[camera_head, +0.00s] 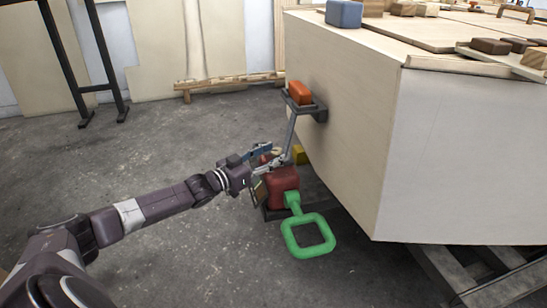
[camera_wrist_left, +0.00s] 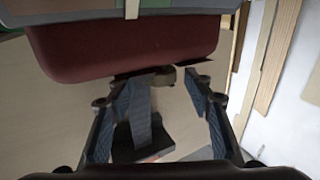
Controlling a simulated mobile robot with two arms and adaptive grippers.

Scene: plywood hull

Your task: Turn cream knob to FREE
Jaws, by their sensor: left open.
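No knob shows clearly as cream in the head view. The wrist view shows the open jaws (camera_wrist_left: 155,92) with nothing gripped. My right gripper is not in view.
The large plywood hull (camera_head: 345,110) fills the right side. A dark bracket (camera_head: 314,113) on it holds an orange block (camera_head: 300,92), with a grey post below. A yellow block (camera_head: 299,155) is behind the red box. Grey floor (camera_head: 150,150) is open to the left.

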